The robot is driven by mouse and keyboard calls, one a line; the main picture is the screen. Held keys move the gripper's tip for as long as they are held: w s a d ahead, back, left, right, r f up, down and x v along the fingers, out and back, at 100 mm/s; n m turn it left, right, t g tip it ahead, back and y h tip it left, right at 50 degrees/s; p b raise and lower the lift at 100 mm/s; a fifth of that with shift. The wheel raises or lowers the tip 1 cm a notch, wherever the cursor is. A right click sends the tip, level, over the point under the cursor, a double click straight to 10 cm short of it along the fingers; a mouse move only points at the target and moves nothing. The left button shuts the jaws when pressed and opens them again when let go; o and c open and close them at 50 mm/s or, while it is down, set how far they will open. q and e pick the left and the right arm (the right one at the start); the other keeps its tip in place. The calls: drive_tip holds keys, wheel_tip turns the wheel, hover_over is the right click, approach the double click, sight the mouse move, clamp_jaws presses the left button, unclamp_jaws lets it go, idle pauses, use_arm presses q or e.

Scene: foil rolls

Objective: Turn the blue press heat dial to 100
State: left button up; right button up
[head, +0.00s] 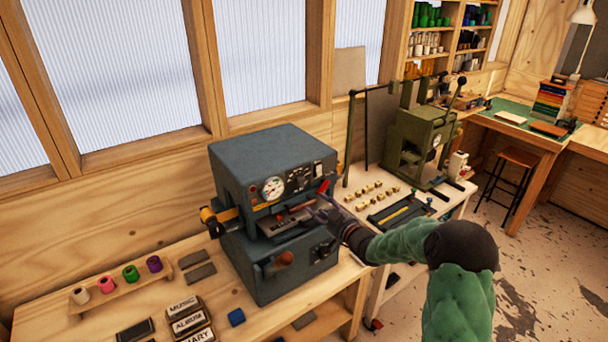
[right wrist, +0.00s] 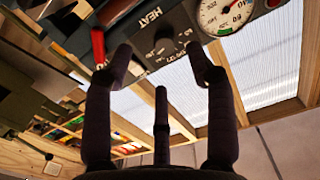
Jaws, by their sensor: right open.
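The blue press (head: 270,165) stands on the wooden bench in the head view, its round gauge (head: 273,188) on the upper front panel. In the right wrist view the dark heat dial (right wrist: 165,47) sits beside the word HEAT, with small scale marks too blurred to read for certain. My right gripper (head: 322,205) is at the front right of the press. In the right wrist view my right gripper (right wrist: 160,55) is open, its two fingertips on either side of the dial with nothing held. Whether they touch the dial, I cannot tell. My left gripper is not in view.
A red-tipped lever (right wrist: 98,45) is close beside one finger. The gauge (right wrist: 225,14) is near the other. A rack of foil rolls (head: 118,285) and title blocks (head: 190,322) lie on the bench. A green press (head: 418,140) stands to the right.

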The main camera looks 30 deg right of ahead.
sight(303, 184)
drive_tip(key=w, duration=0.3)
drive_tip(key=w+r, duration=0.1)
drive_tip(key=w, duration=0.3)
drive_tip(key=w+r, duration=0.1)
drive_tip(key=w, duration=0.2)
drive_tip(key=shift+w+d+r, duration=0.15)
drive_tip(key=shift+w, duration=0.2)
drive_tip(key=shift+n, duration=0.3)
drive_tip(key=c, duration=1.1)
